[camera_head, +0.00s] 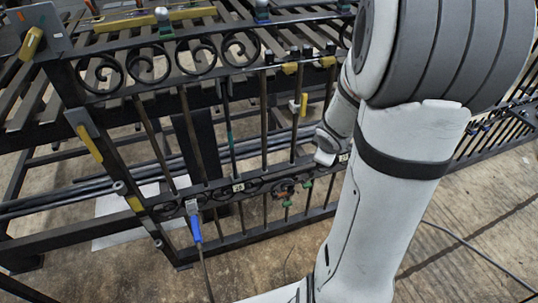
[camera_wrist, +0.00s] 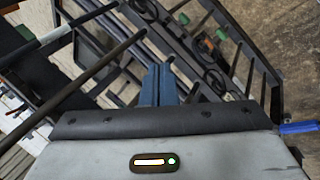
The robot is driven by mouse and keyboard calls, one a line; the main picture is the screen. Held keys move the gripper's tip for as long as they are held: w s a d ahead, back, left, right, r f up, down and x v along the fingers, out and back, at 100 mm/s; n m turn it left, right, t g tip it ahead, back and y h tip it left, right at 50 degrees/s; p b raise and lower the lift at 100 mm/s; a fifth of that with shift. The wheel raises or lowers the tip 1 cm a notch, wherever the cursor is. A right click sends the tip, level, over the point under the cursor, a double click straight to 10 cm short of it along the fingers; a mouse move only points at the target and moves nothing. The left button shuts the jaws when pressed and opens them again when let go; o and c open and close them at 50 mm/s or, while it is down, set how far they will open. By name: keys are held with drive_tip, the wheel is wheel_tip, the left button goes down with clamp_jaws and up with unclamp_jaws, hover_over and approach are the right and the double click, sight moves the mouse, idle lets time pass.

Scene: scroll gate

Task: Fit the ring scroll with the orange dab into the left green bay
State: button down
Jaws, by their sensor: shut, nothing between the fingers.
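A row of dark scrolls runs along the lower band of the black gate in the head view. A small orange-brown patch (camera_head: 284,193) shows there, but I cannot clearly make out the ring scroll's shape. A green piece (camera_head: 287,204) sits just below it and another green piece (camera_head: 308,184) is to its right. In the wrist view two green pieces (camera_wrist: 222,34) (camera_wrist: 183,18) sit on the gate rails, beyond my gripper. My gripper (camera_wrist: 157,70) has its blue fingers together and empty, pointing towards the gate. Its fingertips are hidden in the head view.
Upright bars (camera_head: 264,125) and an upper row of scrolls (camera_head: 146,64) fill the gate. A blue-handled item (camera_head: 195,228) hangs at the lower rail. Open floor (camera_head: 465,225) lies to the right.

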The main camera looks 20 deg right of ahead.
drive_tip(key=s+a+f+n+y+b, duration=0.15)
drive_tip(key=f+n+y+b, duration=0.25)
drive_tip(key=f, duration=0.9)
drive_tip(key=s+a+f+n+y+b, duration=0.1)
drive_tip(key=s+f+n+y+b, duration=0.3)
drive_tip(key=f, duration=0.9)
drive_tip(key=w+a+f+b, duration=0.3)
drive_tip(key=w+f+b, duration=0.3)
drive_tip(key=w, duration=0.4)
drive_tip(key=shift+a+f, duration=0.3)
drive_tip(key=shift+f, duration=0.25)
